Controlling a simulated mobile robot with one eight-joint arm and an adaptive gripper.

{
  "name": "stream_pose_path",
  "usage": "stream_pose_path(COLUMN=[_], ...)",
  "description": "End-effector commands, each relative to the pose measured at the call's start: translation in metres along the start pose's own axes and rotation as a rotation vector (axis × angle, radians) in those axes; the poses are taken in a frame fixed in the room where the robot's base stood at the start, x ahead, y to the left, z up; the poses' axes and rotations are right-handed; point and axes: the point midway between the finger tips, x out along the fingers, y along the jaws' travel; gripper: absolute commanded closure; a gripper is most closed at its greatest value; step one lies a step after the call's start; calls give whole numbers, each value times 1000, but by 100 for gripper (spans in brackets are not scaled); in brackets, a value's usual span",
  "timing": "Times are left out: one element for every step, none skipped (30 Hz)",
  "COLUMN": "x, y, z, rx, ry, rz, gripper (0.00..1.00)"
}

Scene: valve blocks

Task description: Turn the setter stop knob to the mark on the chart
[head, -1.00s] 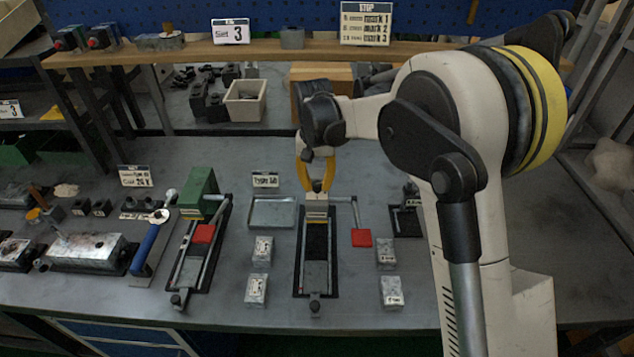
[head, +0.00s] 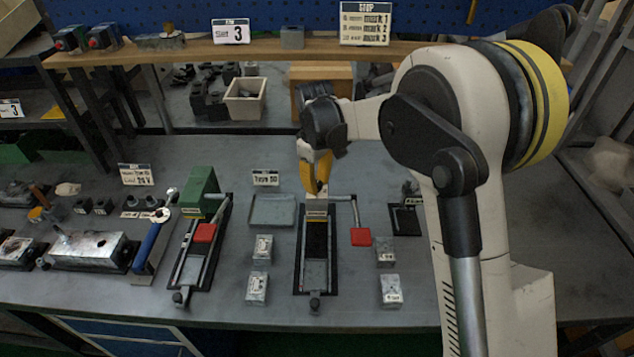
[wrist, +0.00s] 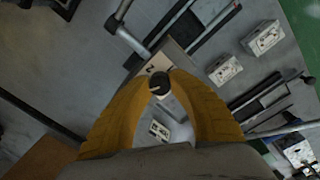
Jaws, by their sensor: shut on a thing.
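The setter's stop knob (wrist: 159,83) is a small dark round knob with a pale pointer line, on a beige plate (wrist: 157,64) with a mark on it. My gripper (wrist: 161,80) is shut on the knob, with a yellow finger on each side. In the head view my gripper (head: 316,190) points down at the far end of the middle setter (head: 315,240), and its fingers hide the knob. The pointer line runs toward the left in the wrist view. The STOP chart (head: 366,23) stands on the shelf and lists marks 1, 2 and 3.
A sign with a 3 (head: 231,31) stands on the wooden shelf (head: 200,55). A red-handled lever (head: 361,237) is just right of the setter. A green-headed fixture (head: 201,190) is to the left. Small labelled blocks and a shallow tray (head: 272,211) lie around.

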Motion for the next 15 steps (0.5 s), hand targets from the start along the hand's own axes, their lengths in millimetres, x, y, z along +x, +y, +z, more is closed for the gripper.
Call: stream_pose_path(x=[0,0,0,0,0,0,0,0,0,0,0,0,0,0,0], y=[0,0,0,0,0,-1,0,0,-1,0,0,0,0,0,0], z=[0,0,0,0,0,0,0,0,0,0,0,0,0,0,0], rx=[-40,-67,-102,-129,-154,-187,-210,-232,-260,-281,-300,-324,-341,-356,-376], ry=[1,2,3,3,4,5,6,7,7,8,9,9,10,10,11], rz=[-1,-1,-1,-1,-1,-1,-1,-1,-1,-1,-1,-2,-2,-2,-1], gripper=[100,100,100,100,100,100,100,100,100,100,100,100,100,100,100])
